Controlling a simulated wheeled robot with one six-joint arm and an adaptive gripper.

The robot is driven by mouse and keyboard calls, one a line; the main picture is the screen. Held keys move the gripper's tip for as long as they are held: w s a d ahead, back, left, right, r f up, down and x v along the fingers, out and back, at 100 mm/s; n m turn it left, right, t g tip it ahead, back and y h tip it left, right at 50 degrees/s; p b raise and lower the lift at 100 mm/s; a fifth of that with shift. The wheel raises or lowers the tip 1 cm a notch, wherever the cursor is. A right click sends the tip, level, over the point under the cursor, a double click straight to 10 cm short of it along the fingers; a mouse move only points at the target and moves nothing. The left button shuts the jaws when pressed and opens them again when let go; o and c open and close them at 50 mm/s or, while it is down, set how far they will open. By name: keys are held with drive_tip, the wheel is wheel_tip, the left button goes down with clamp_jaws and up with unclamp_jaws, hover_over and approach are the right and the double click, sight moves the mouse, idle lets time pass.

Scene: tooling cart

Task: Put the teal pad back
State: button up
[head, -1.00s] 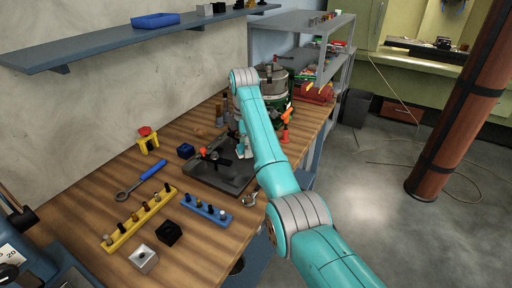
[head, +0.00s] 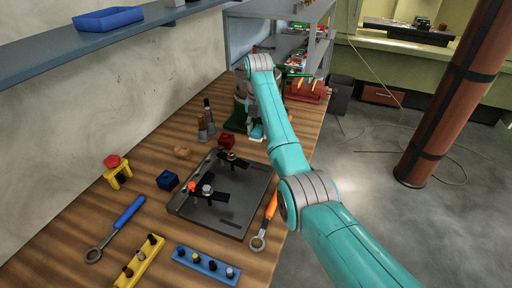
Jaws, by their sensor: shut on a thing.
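My gripper (head: 252,112) is small in the head view, pointing down at the far end of my teal arm and partly hidden by it. A small pale-teal piece (head: 257,133) shows at its fingertips and appears to be the teal pad, held in the shut jaws. It is just beyond the dark fixture plate (head: 225,219), near the bench's right side. I cannot tell whether the pad touches the bench. The plate carries two black clamps, one with an orange-red tip.
A red block (head: 227,140) and dark bottles (head: 207,118) stand left of my gripper. A green machine (head: 238,117) is close behind. A shelf (head: 130,32) hangs over the left.

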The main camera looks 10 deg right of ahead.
sight(258, 154)
drive_tip(key=shift+f, duration=3.9)
drive_tip(key=shift+f, duration=0.2)
drive_tip(key=o, duration=1.1)
drive_tip(key=shift+r, duration=0.1)
